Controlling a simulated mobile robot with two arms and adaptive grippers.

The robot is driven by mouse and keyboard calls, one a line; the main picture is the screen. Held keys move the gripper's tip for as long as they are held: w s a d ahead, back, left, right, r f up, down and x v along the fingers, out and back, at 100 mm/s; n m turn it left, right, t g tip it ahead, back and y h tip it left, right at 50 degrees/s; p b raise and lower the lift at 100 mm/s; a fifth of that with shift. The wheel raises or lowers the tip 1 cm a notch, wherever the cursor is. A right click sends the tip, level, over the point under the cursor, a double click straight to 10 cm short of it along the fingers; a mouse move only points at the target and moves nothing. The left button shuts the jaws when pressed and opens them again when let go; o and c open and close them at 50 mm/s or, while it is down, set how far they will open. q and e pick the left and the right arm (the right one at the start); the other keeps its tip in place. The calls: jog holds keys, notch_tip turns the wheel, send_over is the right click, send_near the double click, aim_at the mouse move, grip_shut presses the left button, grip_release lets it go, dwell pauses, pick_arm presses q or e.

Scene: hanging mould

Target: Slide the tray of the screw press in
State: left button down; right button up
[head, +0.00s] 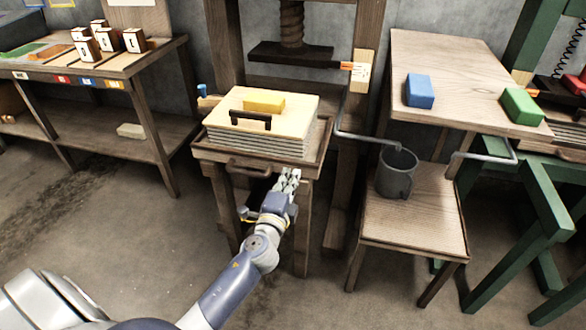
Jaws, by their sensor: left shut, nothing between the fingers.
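The wooden tray (209,151) of the screw press sticks out at the front of the press frame. It holds a stack of grey sheets (258,146) topped by a pale board (290,113) with a black handle (250,120) and a yellow block (264,101). A dark handle (248,169) is on the tray's front. The press plate (290,52) hangs under the wooden screw (291,22), above and behind the stack. My left gripper (289,176) is shut and empty, at the tray's front, right of its handle. Whether it touches the tray I cannot tell. My right gripper is out of view.
A low wooden stand (425,225) with a grey metal pot (397,172) is to the right. Behind it a table (440,62) holds a blue block (419,91) and a green block (522,106). A bench (60,66) with lettered cubes is at left. The floor in front is clear.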

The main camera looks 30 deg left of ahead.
aim_at(295, 163)
pick_arm(q)
jog(key=shift+x, duration=1.65)
